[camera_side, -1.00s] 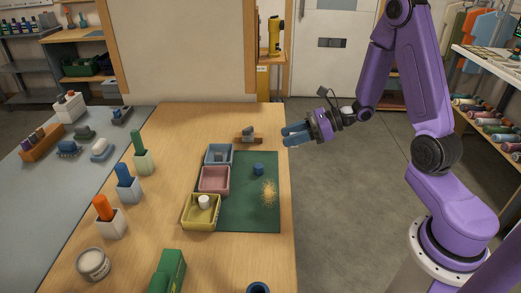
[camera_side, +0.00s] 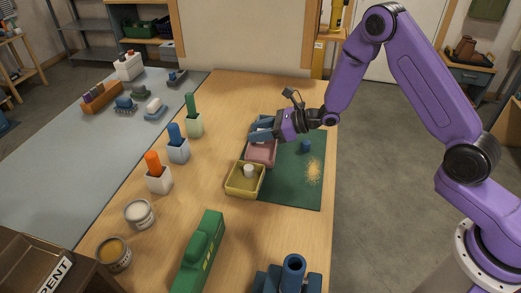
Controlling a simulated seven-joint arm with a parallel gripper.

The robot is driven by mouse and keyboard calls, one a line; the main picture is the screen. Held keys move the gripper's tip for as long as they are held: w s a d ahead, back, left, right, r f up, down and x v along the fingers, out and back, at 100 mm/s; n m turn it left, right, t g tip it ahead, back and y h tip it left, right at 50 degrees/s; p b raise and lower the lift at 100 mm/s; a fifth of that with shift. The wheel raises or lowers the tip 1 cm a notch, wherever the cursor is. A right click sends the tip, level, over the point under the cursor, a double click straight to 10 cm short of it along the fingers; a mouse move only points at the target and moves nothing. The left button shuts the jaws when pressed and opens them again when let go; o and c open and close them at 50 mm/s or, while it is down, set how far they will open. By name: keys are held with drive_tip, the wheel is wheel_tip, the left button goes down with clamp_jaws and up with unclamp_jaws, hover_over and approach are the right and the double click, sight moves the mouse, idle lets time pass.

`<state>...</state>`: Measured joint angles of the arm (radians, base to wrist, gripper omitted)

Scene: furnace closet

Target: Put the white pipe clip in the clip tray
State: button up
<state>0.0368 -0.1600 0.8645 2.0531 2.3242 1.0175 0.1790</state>
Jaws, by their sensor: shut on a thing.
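My gripper (camera_side: 255,131), with blue fingers, is over the far end of the row of small trays, above or just behind the pink tray (camera_side: 262,156). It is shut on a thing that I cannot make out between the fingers. The yellow tray (camera_side: 241,190) stands nearest in the row and holds a short white cylinder (camera_side: 249,170). I cannot tell whether that cylinder is a pipe clip. I cannot clearly pick out a white pipe clip, nor tell which tray is the clip tray.
A green mat (camera_side: 290,188) beside the trays bears a blue cylinder (camera_side: 305,146) and tan crumbs (camera_side: 314,172). Left are holders with green, blue and orange handles (camera_side: 152,162). A green case (camera_side: 201,250) and blue tool (camera_side: 292,270) are in front. Bare wood lies between.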

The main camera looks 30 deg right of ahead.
sight(249, 150)
drive_tip(key=shift+f, duration=2.95)
drive_tip(key=shift+f, duration=0.1)
drive_tip(key=o, duration=1)
drive_tip(key=shift+o, duration=0.2)
